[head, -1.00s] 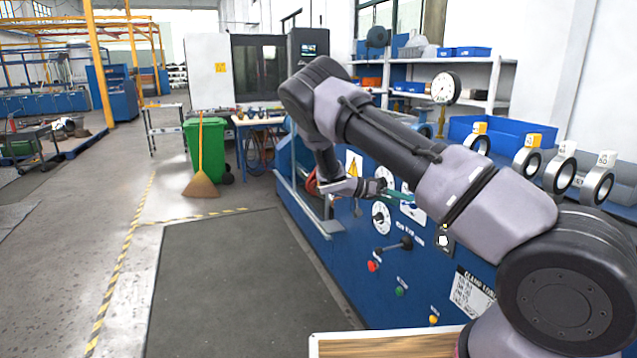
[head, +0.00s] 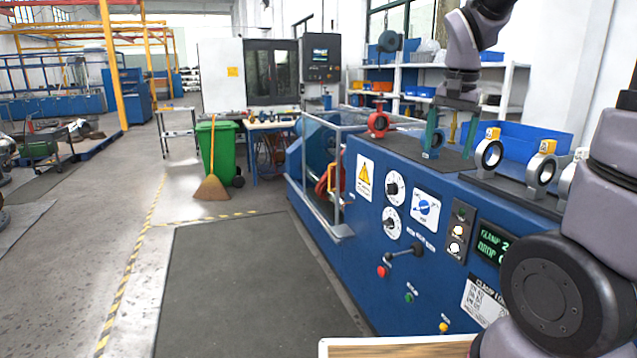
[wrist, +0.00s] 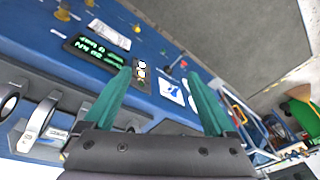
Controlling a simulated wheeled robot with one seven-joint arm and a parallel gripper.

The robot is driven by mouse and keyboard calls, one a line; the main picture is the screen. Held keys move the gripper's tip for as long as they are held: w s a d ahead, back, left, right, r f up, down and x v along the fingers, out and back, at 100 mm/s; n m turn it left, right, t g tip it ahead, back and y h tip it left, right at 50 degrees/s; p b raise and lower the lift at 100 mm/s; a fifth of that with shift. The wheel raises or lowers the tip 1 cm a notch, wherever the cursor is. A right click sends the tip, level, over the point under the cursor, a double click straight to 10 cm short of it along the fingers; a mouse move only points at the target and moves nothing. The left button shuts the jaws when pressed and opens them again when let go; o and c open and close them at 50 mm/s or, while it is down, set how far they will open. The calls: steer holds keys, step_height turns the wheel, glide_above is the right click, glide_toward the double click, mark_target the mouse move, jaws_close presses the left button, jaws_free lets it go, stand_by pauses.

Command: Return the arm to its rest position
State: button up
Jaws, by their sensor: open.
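My gripper (head: 450,148) hangs over the top of the blue test bench (head: 400,180), fingers pointing down, near its dark mat. Its two teal fingers stand apart with nothing held between them. The wrist view shows my gripper (wrist: 158,75) from behind, with both fingers spread and the bench's front panel beyond. My arm comes in from the upper right of the head view; part of it is out of frame.
A red valve (head: 378,123) stands on the bench left of my gripper. Several valve bodies (head: 489,154) stand in a row to the right, before a blue bin (head: 545,137). The grey floor mat (head: 240,290) is clear.

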steer(key=s+a+r+n+t+y, duration=0.1)
steer(key=s+r+t, duration=0.1)
steer(key=s, duration=0.4)
steer(key=s+a+r+n+t+y, duration=0.1)
steer(key=s+a+r+n+t, duration=0.1)
steer(key=s+r, duration=0.3)
steer(key=shift+s+a+t, duration=0.3)
steer(key=shift+s+t, duration=0.2)
steer(key=shift+s, duration=0.8)
